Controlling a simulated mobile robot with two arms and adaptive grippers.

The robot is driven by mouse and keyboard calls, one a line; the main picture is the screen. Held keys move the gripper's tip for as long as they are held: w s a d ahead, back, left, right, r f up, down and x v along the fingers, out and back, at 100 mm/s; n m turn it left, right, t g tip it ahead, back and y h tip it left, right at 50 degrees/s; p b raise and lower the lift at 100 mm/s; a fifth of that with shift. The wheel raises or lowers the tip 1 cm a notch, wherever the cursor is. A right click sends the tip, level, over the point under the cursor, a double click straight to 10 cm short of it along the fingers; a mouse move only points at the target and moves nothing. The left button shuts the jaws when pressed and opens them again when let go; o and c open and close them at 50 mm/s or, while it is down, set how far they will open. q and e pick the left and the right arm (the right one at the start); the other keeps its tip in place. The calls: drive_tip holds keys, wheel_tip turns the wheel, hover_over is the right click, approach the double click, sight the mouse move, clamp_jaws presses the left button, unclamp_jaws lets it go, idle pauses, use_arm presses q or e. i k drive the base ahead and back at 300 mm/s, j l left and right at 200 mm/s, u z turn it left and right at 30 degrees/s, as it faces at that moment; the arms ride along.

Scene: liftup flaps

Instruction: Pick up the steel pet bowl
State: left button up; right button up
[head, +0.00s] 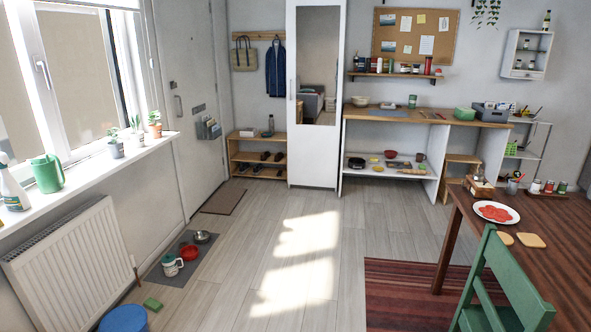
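A small steel pet bowl (202,237) sits at the far end of a grey mat (186,272) on the floor, left of the middle. A red bowl (190,254) stands just in front of it on the same mat. A white and green container (172,266) stands at the mat's near left part. Neither of my grippers shows in the head view.
A white radiator (66,262) lies left of the mat, with a blue round object (123,319) and a green block (153,304) nearer. The wooden floor (240,260) right of the mat is clear. A wooden table (470,225) and green chair (500,285) stand at right.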

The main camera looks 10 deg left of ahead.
sight(202, 238)
drive_tip(key=i+j, duration=0.1)
drive_tip(key=i, duration=1.15)
drive_tip(key=i+j, duration=0.1)
drive_tip(key=i, duration=1.1)
drive_tip(key=i+j+u, duration=0.2)
drive_tip(key=i+u, duration=0.2)
drive_tip(key=i, duration=0.35)
drive_tip(key=i+u, duration=0.4)
drive_tip(key=i, duration=0.3)
drive_tip(key=i+l+u, duration=0.4)
drive_tip(key=i, duration=0.35)
drive_tip(key=j, duration=0.1)
